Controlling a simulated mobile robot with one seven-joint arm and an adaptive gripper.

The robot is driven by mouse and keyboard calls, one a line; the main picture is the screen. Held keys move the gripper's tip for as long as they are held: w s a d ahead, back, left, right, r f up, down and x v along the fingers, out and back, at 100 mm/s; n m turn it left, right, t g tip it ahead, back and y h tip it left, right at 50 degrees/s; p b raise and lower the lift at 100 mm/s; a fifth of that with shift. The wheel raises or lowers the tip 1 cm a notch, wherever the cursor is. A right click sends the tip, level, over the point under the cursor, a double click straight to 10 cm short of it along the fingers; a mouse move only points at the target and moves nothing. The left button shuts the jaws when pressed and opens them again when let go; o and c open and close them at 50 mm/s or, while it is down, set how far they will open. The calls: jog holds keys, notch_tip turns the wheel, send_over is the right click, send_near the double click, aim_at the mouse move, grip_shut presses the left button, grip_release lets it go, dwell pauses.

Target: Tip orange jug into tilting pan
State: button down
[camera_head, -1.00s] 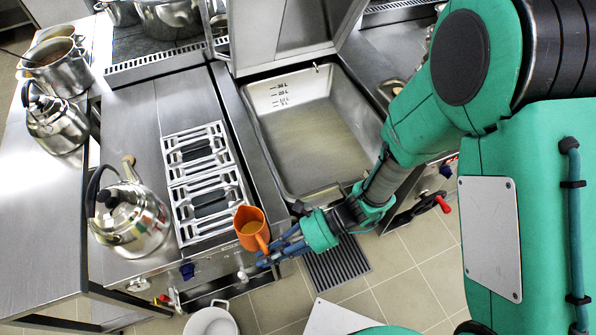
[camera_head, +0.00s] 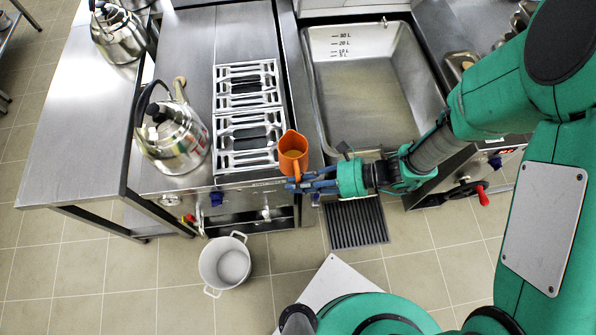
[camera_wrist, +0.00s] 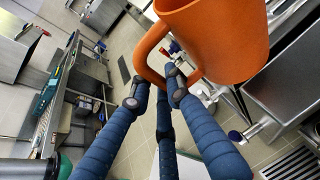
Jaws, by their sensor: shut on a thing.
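The orange jug (camera_head: 293,150) is upright near the front edge of the cooking range, left of the tilting pan. My gripper (camera_head: 297,184) is shut on its handle from the front right. In the wrist view the jug (camera_wrist: 218,40) fills the upper right, and my blue fingers (camera_wrist: 157,92) close around its handle; the jug's inside is not visible there. In the head view the jug seems to hold something orange-brown, hard to make out. The tilting pan (camera_head: 437,100) is an open, rectangular steel basin with litre marks on its back wall, right of the jug.
A steel kettle (camera_head: 178,143) stands left of the white grates (camera_head: 247,150). Another kettle (camera_head: 120,38) is on the left table. A white pot (camera_head: 225,264) stands on the floor in front. A floor drain (camera_head: 356,224) lies before the pan. A red-handled crank (camera_head: 482,195) sticks out at right.

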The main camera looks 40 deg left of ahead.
jog(key=w+a+m+t, duration=0.1)
jog(key=w, duration=0.2)
jog(key=w+a+f+m+t+y+b, duration=0.1)
jog(key=w+a, duration=0.1)
jog(key=w, duration=0.2)
jog(key=w+a+m+t+b, duration=0.1)
jog(key=w, duration=0.2)
jog(key=shift+w+a+f+m+t+y, duration=0.2)
jog(key=shift+w+f+m+t+y, duration=0.1)
jog(key=shift+f+t+y, duration=0.1)
jog(key=w+d+m+t+h+b, duration=0.1)
jog(key=w+m+t+b, duration=0.2)
jog(key=w, duration=1.1)
jog(key=w+d+r+m+t+h+b, duration=0.1)
jog(key=w+m+t+b, duration=0.3)
jog(key=w+m+t, duration=0.4)
jog(key=shift+w+r+m+t+h, duration=0.35)
jog(key=shift+w+t, duration=0.65)
jog(key=shift+w, duration=2.65)
jog(key=shift+f, duration=0.15)
